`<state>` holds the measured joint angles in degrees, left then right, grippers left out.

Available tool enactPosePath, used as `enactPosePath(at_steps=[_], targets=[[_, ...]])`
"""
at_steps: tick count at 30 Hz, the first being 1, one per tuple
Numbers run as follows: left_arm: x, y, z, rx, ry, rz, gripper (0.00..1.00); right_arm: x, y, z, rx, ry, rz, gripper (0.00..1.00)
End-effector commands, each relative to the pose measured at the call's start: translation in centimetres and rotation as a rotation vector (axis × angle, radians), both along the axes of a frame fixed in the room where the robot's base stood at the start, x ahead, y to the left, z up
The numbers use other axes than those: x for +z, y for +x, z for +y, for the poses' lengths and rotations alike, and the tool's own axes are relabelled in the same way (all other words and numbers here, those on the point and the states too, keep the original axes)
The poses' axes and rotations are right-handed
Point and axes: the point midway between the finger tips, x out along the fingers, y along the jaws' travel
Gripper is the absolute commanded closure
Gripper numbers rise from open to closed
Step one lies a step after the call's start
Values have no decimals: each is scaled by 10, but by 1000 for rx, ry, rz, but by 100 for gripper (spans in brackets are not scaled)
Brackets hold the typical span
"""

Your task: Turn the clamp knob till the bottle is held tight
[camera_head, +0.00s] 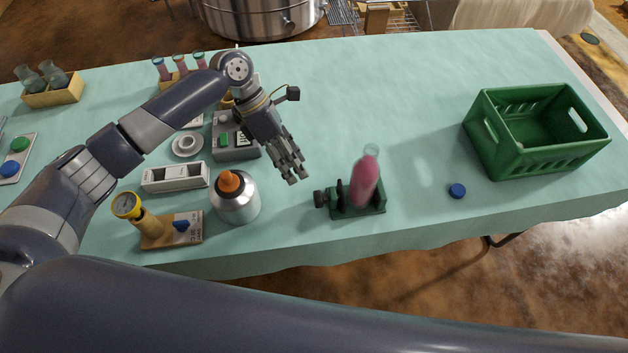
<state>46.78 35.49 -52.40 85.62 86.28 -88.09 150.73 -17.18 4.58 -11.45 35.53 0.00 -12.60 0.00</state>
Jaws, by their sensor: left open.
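A bottle with pink contents (364,182) and a clear neck stands in a dark green clamp (373,209) near the table's front edge. It leans a little to the right. The dark clamp knob (321,199) sticks out on the clamp's left side. My left gripper (293,179) is open and empty, pointing down above the table, up and to the left of the knob and apart from it. Whether the clamp's jaws touch the bottle is too small to tell. My right gripper is not in view.
A silver bottle with an orange cap (237,199) stands left of the clamp, near a gauge on a wooden base (152,229). A grey box with a green button (229,149) sits behind. A blue cap (457,191) and green crate (485,141) are at right. The middle back is clear.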

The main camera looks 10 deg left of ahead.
Motion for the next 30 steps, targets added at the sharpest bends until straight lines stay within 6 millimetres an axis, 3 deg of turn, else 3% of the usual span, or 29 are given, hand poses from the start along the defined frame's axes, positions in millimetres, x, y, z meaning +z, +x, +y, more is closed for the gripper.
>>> enactPosePath(at_steps=[15, 28, 29, 30], targets=[[-75, -21, -43, -4, -2, 0, 56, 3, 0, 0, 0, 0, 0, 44], [-86, -24, -48, -5, -1, -3, 56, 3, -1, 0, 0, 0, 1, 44], [-86, -24, -48, -5, -1, -3, 58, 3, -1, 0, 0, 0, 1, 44], [-86, -24, -48, -5, -1, -3, 67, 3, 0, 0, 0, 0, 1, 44]])
